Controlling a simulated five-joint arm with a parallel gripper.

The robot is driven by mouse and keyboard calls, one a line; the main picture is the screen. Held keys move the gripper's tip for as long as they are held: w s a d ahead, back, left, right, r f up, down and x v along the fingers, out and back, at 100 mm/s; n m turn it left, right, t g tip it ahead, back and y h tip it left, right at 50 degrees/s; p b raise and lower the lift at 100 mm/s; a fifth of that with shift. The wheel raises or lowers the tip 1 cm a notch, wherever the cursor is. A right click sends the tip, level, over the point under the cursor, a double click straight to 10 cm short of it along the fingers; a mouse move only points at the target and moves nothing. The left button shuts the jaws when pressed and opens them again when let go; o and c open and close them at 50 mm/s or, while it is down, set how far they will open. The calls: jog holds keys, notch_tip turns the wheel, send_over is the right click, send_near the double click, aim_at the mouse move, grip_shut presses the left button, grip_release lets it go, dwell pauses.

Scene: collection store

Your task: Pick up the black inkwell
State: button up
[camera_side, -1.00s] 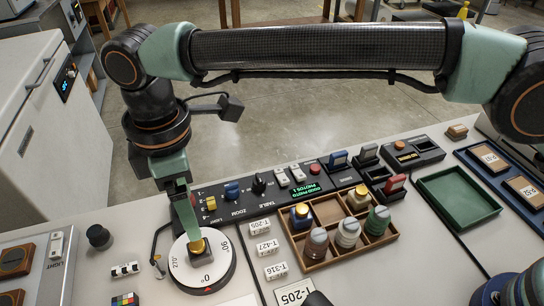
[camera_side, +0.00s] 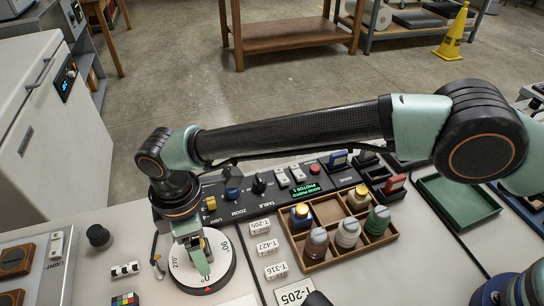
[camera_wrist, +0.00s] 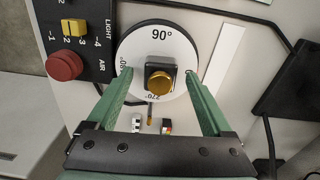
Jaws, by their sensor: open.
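The black inkwell (camera_wrist: 152,69) is a small square black bottle with a gold cap. It stands on the white round turntable (camera_wrist: 128,52), which also shows in the side view (camera_side: 222,270). My gripper (camera_wrist: 158,72) is open, with one green finger on each side of the inkwell in the wrist view. I cannot tell whether either finger touches it.
A control panel (camera_side: 245,203) with knobs runs behind the turntable. To the right a wooden divided tray (camera_side: 352,255) holds several bottles. An empty green tray (camera_side: 460,208) lies beyond it. White labels and a black knob (camera_side: 99,237) lie nearby.

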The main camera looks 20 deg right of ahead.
jog(key=shift+f, duration=0.4)
jog(key=shift+c, duration=0.3)
grip_shut()
jog(key=shift+r, duration=0.15)
